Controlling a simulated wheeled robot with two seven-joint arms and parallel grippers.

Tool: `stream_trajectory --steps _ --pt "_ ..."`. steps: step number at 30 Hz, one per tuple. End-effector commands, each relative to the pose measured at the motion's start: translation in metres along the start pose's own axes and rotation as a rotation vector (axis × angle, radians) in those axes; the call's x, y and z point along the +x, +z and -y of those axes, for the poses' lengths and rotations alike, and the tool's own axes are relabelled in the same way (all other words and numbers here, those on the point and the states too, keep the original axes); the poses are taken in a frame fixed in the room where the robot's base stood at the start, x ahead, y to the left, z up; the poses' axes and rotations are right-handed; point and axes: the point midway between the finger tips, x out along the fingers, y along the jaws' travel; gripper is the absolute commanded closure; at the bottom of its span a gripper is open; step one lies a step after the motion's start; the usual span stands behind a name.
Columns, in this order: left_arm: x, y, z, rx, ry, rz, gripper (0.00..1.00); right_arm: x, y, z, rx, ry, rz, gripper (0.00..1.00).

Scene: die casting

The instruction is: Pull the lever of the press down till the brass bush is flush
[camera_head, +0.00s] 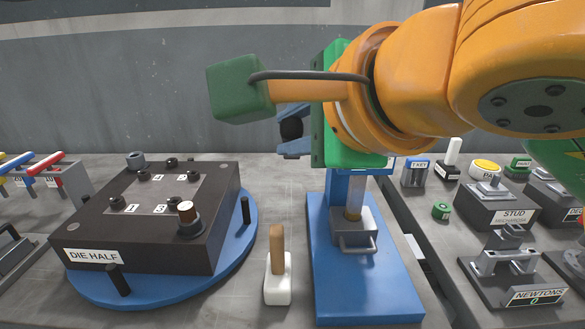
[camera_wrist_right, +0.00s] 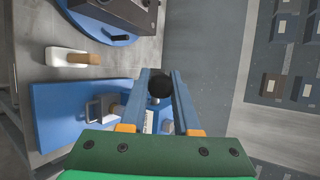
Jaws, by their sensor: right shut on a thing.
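The press has a blue base (camera_head: 375,295) and a blue column behind my right arm in the head view; it also shows in the wrist view (camera_wrist_right: 52,105). A grey block (camera_head: 352,241) with a front handle stands on the base under a metal ram (camera_head: 352,192). A narrow brass-coloured edge shows where the ram meets the block; I cannot tell how far the bush stands out. My right gripper (camera_head: 292,128) is shut on the lever's black ball knob (camera_wrist_right: 160,86), high beside the column. The lever's rod is mostly hidden. My left gripper is not in view.
A white-based mallet (camera_head: 278,285) with a wooden handle stands left of the press. The dark die half (camera_head: 135,250) sits on a blue round plate. Right of the press are a stud fixture (camera_head: 490,207), a newtons gauge (camera_head: 505,265) and a yellow button (camera_head: 485,167).

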Motion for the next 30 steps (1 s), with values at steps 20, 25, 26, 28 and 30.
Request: stream_trajectory --steps 20,25,26,28,30 --pt "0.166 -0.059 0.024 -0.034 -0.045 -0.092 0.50 0.024 -0.010 -0.095 -0.179 -0.431 0.001 1.00" --pt "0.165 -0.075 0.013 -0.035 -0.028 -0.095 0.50 0.026 -0.011 -0.099 -0.198 -0.474 0.000 1.00" --pt "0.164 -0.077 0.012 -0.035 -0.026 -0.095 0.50 0.026 -0.011 -0.100 -0.200 -0.479 0.000 1.00" --pt "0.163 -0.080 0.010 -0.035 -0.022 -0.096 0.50 0.027 -0.011 -0.100 -0.205 -0.488 0.000 1.00" --pt "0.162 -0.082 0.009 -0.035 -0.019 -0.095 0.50 0.027 -0.011 -0.100 -0.208 -0.494 0.000 1.00"
